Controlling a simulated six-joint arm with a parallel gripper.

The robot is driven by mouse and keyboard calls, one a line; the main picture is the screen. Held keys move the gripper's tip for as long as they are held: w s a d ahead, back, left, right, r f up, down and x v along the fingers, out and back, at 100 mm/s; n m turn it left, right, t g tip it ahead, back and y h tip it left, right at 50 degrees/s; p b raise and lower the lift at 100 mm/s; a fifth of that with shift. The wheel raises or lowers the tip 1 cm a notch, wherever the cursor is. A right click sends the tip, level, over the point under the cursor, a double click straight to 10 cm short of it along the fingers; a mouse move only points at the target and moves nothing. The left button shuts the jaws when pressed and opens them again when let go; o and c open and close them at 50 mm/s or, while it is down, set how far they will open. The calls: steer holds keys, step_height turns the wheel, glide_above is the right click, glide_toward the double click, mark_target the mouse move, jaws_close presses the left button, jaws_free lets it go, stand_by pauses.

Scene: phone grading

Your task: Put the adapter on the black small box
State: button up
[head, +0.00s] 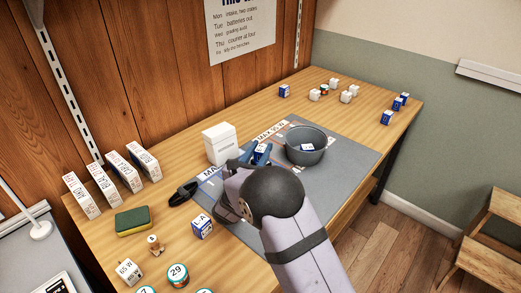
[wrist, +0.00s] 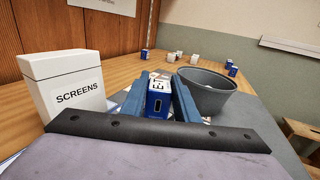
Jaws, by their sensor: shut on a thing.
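My gripper (head: 256,157) is over the grey mat, and its blue fingers are shut on a blue adapter with a white top (head: 261,150). A dark grey round bowl (head: 305,157) stands just right of my gripper, with a blue and white adapter (head: 307,148) inside. I cannot make out a black small box. A black object (head: 183,193) lies at the mat's left edge.
A white SCREENS box (head: 219,144) stands close left of my gripper. Several white boxes (head: 128,172) and a green sponge (head: 133,220) are at left. Small blue and white blocks (head: 387,117) stand at the far end.

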steer(key=shift+f, duration=0.2)
steer(key=o, duration=1)
steer(key=shift+r, duration=0.25)
steer(key=b+v, duration=0.1)
steer(key=v, duration=1.1)
steer(key=shift+f, duration=0.1)
